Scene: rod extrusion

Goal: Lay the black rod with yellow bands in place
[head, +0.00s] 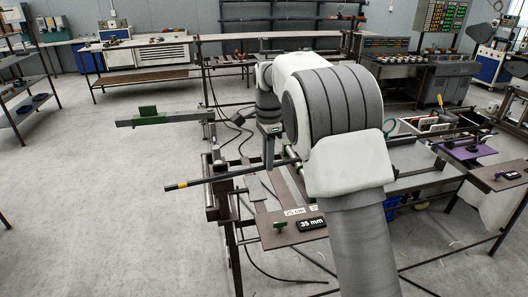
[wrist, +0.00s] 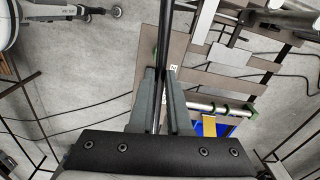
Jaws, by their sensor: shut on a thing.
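The black rod (head: 225,177) extends leftward from my gripper in the head view, slightly tilted, with a yellow band near its left end. My gripper (head: 269,164) is shut on the rod above the brown workbench boards; my arm hides the rod's right part. In the wrist view the dark rod (wrist: 166,35) runs upward from between the two grey fingers of my gripper (wrist: 163,72). No yellow band shows clearly there. The rod's left end hangs out over open floor, left of the bench frame. I cannot tell whether the rod touches the frame.
A grey bar with a green block (head: 148,114) juts out at the left. A purple board (head: 466,149) lies at the right. The left floor is clear.

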